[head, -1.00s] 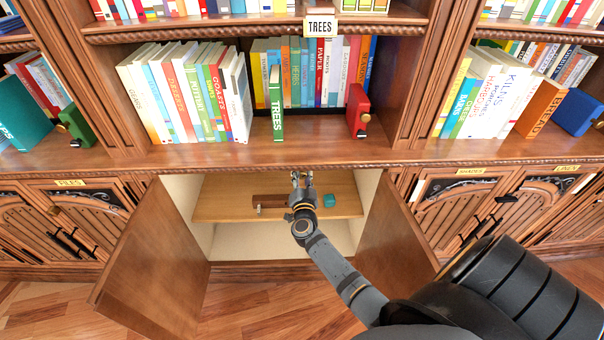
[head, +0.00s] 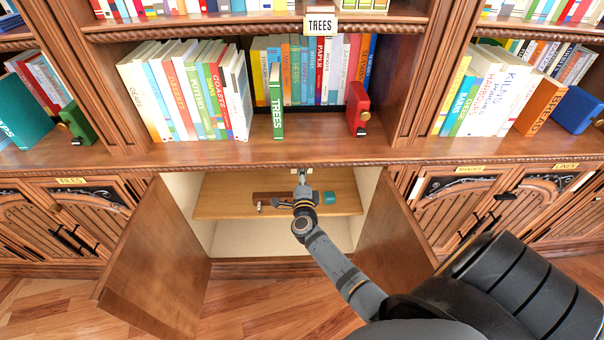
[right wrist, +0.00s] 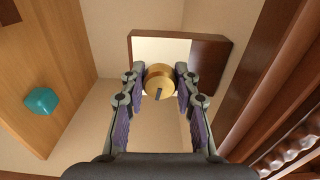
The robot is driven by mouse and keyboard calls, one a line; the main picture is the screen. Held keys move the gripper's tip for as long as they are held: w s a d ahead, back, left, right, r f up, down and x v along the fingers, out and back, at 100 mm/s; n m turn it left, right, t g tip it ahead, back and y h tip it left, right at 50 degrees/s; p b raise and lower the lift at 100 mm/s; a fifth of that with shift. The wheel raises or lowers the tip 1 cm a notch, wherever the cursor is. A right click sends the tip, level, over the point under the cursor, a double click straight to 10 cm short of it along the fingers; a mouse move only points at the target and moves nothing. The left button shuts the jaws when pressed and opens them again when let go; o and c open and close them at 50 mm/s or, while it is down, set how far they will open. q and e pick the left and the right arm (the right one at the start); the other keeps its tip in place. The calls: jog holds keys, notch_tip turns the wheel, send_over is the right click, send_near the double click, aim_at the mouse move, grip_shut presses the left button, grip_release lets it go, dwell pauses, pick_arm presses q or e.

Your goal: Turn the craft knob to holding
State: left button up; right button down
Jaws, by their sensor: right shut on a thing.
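A round gold knob (right wrist: 159,78) with a dark pointer mark shows in the right wrist view. The mark points toward the bottom of that picture, slightly left. The knob sits in front of a pale panel (right wrist: 150,47) with a dark brown wooden edge. My right gripper (right wrist: 160,80) is shut on the knob, one fingertip at each side. In the head view my right gripper (head: 302,178) reaches into the open cabinet under the TREES shelf and hides the knob. I cannot read any setting label around the knob. My left gripper is not in view.
Two open cabinet doors, left (head: 160,255) and right (head: 398,225), flank my right arm. A teal block (head: 329,198) and a dark brown wooden piece (head: 268,198) lie on the inner shelf (head: 225,205). Books and a red bookend (head: 358,108) stand above.

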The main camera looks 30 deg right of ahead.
jog(key=shift+m, duration=1.1)
jog(key=c, duration=1)
grip_release()
jog(key=shift+s, duration=0.15)
jog(key=v, duration=1.1)
jog(key=shift+s+a, duration=0.2)
jog(key=shift+s, duration=0.15)
